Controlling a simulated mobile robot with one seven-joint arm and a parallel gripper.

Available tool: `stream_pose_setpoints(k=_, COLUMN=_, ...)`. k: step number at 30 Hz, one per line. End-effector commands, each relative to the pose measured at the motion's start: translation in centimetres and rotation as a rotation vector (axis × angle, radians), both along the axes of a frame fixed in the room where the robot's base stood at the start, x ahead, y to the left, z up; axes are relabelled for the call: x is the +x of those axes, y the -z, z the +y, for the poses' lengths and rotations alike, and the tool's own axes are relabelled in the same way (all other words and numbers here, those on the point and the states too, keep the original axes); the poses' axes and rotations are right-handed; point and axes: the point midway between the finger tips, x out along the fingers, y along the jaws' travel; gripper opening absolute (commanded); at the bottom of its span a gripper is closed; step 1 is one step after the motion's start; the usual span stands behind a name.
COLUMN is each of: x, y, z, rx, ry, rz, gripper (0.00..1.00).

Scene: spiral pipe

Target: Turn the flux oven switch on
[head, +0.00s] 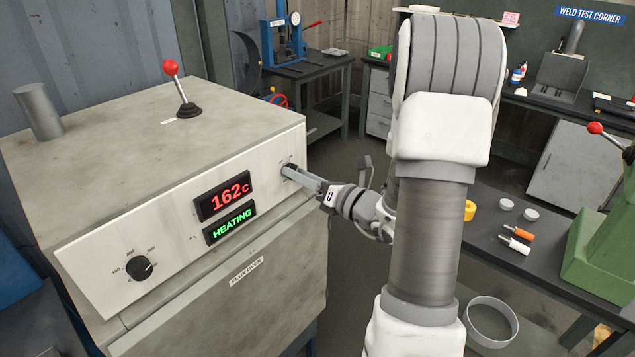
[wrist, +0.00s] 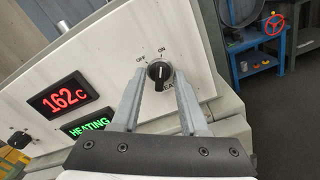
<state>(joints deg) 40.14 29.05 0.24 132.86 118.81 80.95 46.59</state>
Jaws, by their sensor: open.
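The flux oven (head: 232,298) is a pale metal box with a white front panel, at the left in the head view. Its black rotary switch (wrist: 159,76) is in the middle of the wrist view, with OFF and ON printed above it. The switch's pale mark points up, roughly toward ON. My gripper (head: 288,172) is open at the right end of the panel. In the wrist view its fingers (wrist: 157,80) stand on either side of the switch; I cannot tell whether they touch it. In the head view the gripper mostly hides the switch.
A red display (head: 223,196) reads 162C and a green one (head: 230,222) reads HEATING. A temperature dial (head: 139,267) is at the panel's left. A red-knobbed lever (head: 180,90) stands on the oven top. A dark bench (head: 500,285) with small items is at the right.

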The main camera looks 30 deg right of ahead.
Motion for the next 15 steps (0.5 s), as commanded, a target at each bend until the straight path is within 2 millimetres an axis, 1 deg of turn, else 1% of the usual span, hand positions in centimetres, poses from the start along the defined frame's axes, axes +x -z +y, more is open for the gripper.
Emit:
stream_pose_setpoints(k=2, x=-0.7, y=0.1, z=-0.4, rx=-0.001, ry=0.003, rz=-0.001, gripper=0.44)
stream_pose_setpoints(k=5, x=-2.3, y=0.1, z=-1.0, rx=0.0, ry=0.007, rz=0.0, gripper=0.44)
stream_pose_setpoints(k=15, x=-10.2, y=0.1, z=-3.9, rx=0.0, ry=0.009, rz=-0.001, gripper=0.44)
